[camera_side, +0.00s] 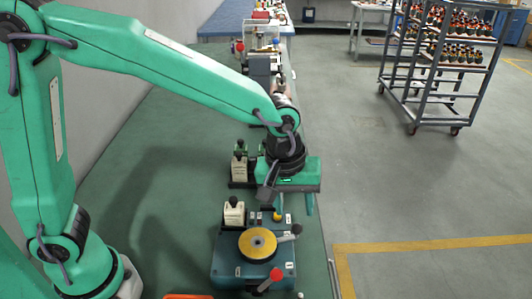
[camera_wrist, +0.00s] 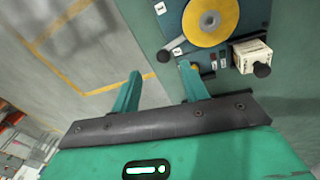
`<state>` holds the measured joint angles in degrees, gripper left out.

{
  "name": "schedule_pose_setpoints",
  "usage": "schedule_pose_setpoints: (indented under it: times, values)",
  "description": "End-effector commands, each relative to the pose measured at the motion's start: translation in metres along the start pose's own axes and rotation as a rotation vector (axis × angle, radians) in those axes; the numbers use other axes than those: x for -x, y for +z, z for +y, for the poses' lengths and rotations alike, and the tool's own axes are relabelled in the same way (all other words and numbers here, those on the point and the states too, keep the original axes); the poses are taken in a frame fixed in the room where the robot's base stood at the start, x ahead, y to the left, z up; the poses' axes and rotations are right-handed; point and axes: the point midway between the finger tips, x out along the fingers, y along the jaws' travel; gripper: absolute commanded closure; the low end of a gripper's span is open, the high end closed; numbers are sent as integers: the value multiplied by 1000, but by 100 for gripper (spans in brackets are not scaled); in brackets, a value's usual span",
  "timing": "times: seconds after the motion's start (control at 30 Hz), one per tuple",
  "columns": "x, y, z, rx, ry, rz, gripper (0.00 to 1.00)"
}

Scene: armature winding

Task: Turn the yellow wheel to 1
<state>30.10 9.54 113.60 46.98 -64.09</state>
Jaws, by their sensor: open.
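The yellow wheel (camera_side: 257,243) lies flat on top of a dark blue unit (camera_side: 226,262) at the front of the bench. In the wrist view the wheel (camera_wrist: 224,30) is at the top right, partly cut off by the frame edge. My gripper (camera_side: 291,208) is open and empty, above and behind the unit, apart from the wheel. Its two green fingers show spread in the wrist view (camera_wrist: 160,75).
A red-knobbed lever (camera_side: 271,280) is at the unit's front. A cream block with a black knob (camera_side: 234,214) stands behind the wheel, and a similar block (camera_side: 239,168) stands farther back. A yellow knob (camera_side: 278,217) sits near my fingers.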

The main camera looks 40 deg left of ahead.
Motion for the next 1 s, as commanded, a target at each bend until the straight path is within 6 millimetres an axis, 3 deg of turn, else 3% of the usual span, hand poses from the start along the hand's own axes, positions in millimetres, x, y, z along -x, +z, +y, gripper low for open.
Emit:
schedule_pose_setpoints:
  times: [0.37,0.57,0.77,1.0]
  values:
    - [2,0,-1,-1,0,0,55]
    - [12,-6,-10,-22,11,10,55]
    - [37,-19,-38,-88,37,42,55]
    - [73,-32,-87,-207,67,106,55]
